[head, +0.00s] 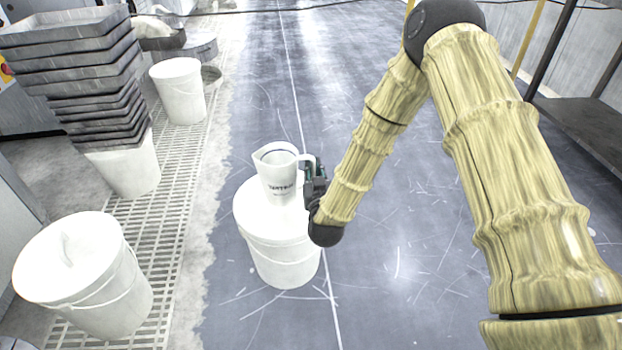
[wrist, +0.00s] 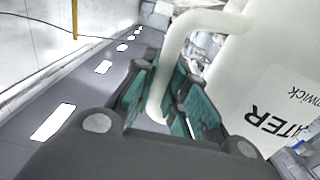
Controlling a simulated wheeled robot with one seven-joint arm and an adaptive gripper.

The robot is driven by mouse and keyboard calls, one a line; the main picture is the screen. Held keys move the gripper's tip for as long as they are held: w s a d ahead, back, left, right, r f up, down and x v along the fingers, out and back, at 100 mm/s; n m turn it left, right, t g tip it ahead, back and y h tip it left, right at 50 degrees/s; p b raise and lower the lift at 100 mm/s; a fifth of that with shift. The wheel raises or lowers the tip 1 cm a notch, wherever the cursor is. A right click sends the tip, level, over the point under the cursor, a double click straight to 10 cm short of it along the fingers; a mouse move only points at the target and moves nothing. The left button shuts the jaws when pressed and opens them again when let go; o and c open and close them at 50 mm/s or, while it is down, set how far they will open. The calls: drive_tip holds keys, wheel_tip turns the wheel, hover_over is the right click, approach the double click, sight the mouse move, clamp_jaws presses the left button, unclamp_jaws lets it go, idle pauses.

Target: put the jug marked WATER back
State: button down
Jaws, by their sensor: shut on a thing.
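The white jug (head: 277,172) stands upright in the head view, at or just above the lid of a white bucket (head: 283,252); I cannot tell whether it touches the lid. Dark lettering on its side is too small to read there. In the wrist view the jug (wrist: 245,70) fills the right side, with letters ending in "ATER" on a pale label. My gripper (head: 312,178) is at the jug's right side. In the wrist view my gripper (wrist: 165,105) has its green-padded fingers around the jug's handle, shut on it.
A lidded white bucket (head: 85,280) stands at the lower left. A stack of grey trays (head: 75,75) rests on a white bucket (head: 128,170), with another white bucket (head: 178,92) behind. A floor grating (head: 165,215) runs along the left. The dark scratched floor (head: 420,270) is mostly clear.

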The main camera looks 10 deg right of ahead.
drive_tip(key=shift+w+a, duration=0.1)
drive_tip(key=shift+w, duration=0.55)
drive_tip(key=shift+w+f+b, duration=0.25)
drive_tip(key=shift+w+b, duration=0.05)
drive_tip(key=shift+b, duration=0.05)
drive_tip(key=shift+s+f+b, duration=0.1)
drive_tip(key=shift+f+b, duration=0.65)
drive_tip(key=shift+f, duration=0.9)
drive_tip(key=c, duration=1.4)
unclamp_jaws()
drive_tip(key=shift+c, duration=0.2)
